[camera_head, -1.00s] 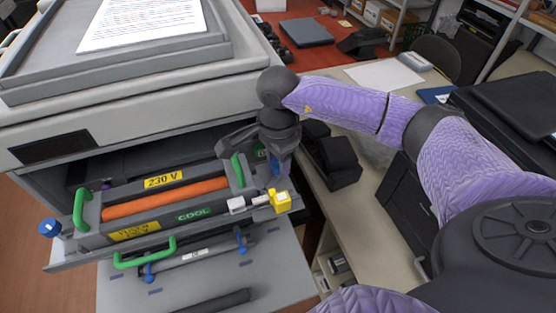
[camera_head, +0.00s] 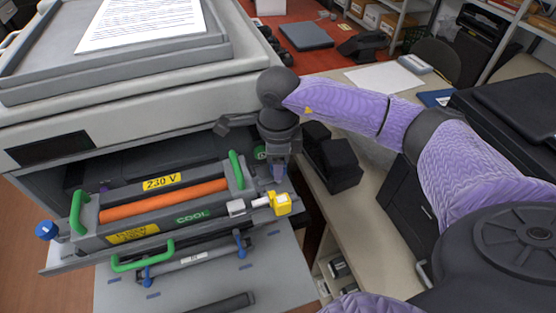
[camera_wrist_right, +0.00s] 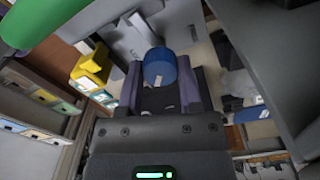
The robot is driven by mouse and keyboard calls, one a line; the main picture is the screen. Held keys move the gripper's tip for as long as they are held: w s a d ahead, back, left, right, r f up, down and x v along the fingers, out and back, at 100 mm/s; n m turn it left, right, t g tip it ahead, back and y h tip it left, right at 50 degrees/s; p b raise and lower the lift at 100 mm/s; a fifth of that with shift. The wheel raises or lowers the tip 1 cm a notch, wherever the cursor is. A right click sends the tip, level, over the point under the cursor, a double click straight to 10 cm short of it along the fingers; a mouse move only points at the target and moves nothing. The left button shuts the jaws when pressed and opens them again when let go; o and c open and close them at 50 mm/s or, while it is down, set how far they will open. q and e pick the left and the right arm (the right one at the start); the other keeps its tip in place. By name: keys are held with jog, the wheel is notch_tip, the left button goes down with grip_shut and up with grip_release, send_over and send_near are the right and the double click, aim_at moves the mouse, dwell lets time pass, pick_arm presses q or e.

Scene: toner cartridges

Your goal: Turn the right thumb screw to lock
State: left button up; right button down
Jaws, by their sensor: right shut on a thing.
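The right thumb screw (camera_wrist_right: 159,66) has a blue knob, seen in the right wrist view between the two fingers of my right gripper (camera_wrist_right: 160,88). The gripper is shut on the knob. In the head view my right gripper (camera_head: 277,172) points down at the right end of the unit (camera_head: 88,213) with the orange roller (camera_head: 165,199), and it hides most of the screw there. The other blue thumb screw (camera_head: 47,230) stands free at the unit's left end. My left gripper is out of view.
The unit has green handles (camera_head: 143,256), one near the right gripper (camera_head: 236,169). A yellow block (camera_head: 281,204) sits just below the gripper. The printer body (camera_head: 130,110) rises behind. A bench with a black device (camera_head: 330,160) lies to the right.

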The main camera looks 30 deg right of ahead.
dwell(0.4)
jog(key=shift+c, duration=1.3)
grip_release()
notch_tip(320, 180, up, 10)
jog(key=d+n+y+p, duration=0.4)
jog(key=y, duration=0.1)
jog(key=shift+t, duration=0.4)
jog(key=x, duration=0.7)
jog(key=p+x, duration=0.1)
jog(key=x, duration=0.2)
jog(key=shift+s+d+f, duration=0.3)
jog(key=shift+s+f, duration=0.05)
jog(key=shift+f, duration=0.1)
